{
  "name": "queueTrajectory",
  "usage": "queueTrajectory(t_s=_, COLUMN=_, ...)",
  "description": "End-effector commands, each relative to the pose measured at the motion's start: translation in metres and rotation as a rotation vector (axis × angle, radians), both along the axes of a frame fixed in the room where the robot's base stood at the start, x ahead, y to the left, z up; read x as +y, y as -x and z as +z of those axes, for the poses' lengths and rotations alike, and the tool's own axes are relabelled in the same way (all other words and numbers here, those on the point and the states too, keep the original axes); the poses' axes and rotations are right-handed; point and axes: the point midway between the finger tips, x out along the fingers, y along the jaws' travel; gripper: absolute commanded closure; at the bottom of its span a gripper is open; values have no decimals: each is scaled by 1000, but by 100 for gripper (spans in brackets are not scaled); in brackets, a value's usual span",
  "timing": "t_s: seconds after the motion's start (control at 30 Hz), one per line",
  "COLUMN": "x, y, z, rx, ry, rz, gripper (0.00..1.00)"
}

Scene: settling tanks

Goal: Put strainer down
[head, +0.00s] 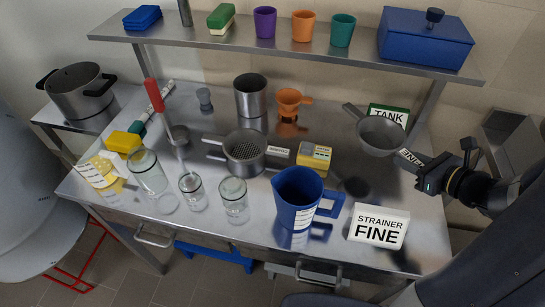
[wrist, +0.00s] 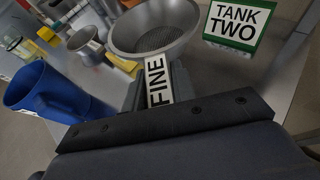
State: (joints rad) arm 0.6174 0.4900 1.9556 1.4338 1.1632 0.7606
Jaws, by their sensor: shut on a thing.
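The grey fine strainer (head: 381,137) has a round mesh bowl and a handle with a FINE label. My gripper (head: 428,178) is shut on that handle, at the right side of the table. In the wrist view the strainer (wrist: 155,27) is ahead of my gripper (wrist: 156,95), its bowl opening upward. It appears to be held above the steel table, with a dark shadow or reflection below and left of it. A white STRAINER FINE sign (head: 379,228) stands near the table's front right. A green-edged TANK TWO sign (wrist: 236,24) stands behind the bowl.
A blue jug (head: 297,198) stands left of the STRAINER FINE sign. A coarse strainer (head: 245,153), yellow device (head: 315,157) and orange funnel (head: 290,100) are mid-table. Glass jars (head: 148,174) stand front left. A shelf (head: 280,43) with cups and a blue box overhangs the back.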

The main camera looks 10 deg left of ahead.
Motion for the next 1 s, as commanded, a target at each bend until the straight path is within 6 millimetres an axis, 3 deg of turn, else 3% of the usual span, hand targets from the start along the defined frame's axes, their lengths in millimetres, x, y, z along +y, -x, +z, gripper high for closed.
queueTrajectory(t_s=0.27, x=-1, y=3, z=-4, rx=0, ry=-2, rz=9, gripper=100)
queueTrajectory(t_s=0.53, x=-1, y=3, z=-47, rx=4, ry=-4, rz=8, gripper=100)
queueTrajectory(t_s=0.77, x=-1, y=2, z=-64, rx=1, ry=-2, rz=8, gripper=100)
queueTrajectory(t_s=1.0, x=-1, y=2, z=-94, rx=2, ry=-3, rz=8, gripper=100)
